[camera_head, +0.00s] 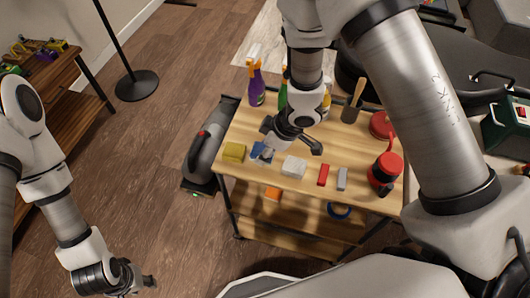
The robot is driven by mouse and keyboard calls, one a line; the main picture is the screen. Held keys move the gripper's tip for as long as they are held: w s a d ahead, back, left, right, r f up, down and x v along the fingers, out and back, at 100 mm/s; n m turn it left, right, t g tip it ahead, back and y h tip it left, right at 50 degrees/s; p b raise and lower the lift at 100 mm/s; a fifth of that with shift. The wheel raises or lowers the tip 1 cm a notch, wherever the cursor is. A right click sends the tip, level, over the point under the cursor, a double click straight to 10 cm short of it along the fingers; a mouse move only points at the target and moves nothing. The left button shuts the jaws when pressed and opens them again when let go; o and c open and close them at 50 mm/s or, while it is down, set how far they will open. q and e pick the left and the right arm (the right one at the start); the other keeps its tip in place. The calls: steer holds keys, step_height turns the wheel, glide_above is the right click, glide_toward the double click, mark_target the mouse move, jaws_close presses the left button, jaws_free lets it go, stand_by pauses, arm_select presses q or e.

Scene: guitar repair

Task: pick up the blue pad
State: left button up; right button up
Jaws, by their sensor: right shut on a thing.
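The blue pad (257,149) is near the left side of the wooden cart top, between a yellow sponge and a white block. My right gripper (264,152) reaches down from above and is shut on the blue pad, hiding part of it. I cannot tell whether the pad touches the cart top. My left gripper (146,284) is low at the left, away from the cart over the floor. Its fingers are too small and dark to show whether they are open.
The yellow sponge (234,152), white block (294,166), red block (323,175) and grey block (342,179) line the cart's front (265,178). Spray bottles (256,87) stand behind. A red-and-black tool (385,172) stands at right. A vacuum (205,148) is beside the cart.

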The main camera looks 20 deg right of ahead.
steer(key=s+b, duration=0.1)
steer(key=s, duration=0.1)
steer(key=s+d+b, duration=0.1)
steer(key=s, duration=0.1)
steer(key=s+b, duration=0.1)
steer(key=s, duration=0.2)
steer(key=shift+d+r+b, duration=0.2)
steer(key=shift+d+b, duration=0.1)
steer(key=shift+d, duration=0.1)
steer(key=s+d+r+p, duration=0.1)
steer(key=s+d+p, duration=0.1)
steer(key=s+p, duration=0.6)
steer(key=p, duration=0.5)
steer(key=shift+s+d, duration=0.15)
steer(key=shift+s, duration=0.15)
steer(key=shift+r, duration=0.1)
